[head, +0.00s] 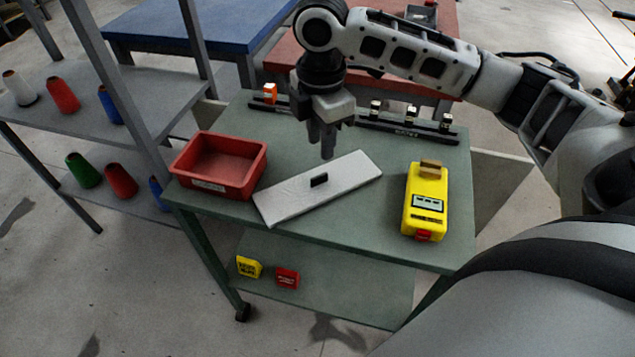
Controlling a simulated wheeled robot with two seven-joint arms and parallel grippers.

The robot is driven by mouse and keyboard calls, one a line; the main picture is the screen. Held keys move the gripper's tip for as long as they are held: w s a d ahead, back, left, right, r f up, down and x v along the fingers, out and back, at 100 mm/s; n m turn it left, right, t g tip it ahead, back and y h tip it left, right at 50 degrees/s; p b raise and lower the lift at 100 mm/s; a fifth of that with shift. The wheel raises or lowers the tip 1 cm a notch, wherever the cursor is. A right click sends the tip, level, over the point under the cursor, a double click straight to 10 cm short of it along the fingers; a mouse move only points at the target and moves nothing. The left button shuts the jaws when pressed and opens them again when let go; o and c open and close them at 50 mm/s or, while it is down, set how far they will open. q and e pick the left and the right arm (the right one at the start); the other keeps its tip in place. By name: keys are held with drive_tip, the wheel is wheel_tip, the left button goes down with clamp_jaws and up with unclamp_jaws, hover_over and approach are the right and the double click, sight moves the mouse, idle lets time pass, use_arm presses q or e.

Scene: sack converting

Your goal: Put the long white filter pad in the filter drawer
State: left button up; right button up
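My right gripper (325,150) points down above the pad's back edge, a little behind the black piece. It looks empty and apart from the pad; its fingers overlap in this view, so their gap cannot be judged. My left gripper is not in view. An open red bin (218,188) with a white label stands left of the pad; the label is too small to read. I cannot make out a thing marked as filter drawer.
A yellow device (425,203) stands right of the pad. A dark rail (408,127) with small pegs and an orange piece (270,93) line the cart's back. Shelves with coloured cones (62,95) stand left. The cart's lower shelf (340,292) holds yellow and red blocks.

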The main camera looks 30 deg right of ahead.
sight(319, 176)
wheel_tip(319, 176, down, 9)
drive_tip(key=shift+a+r, duration=0.1)
drive_tip(key=shift+r, duration=0.1)
clamp_jaws()
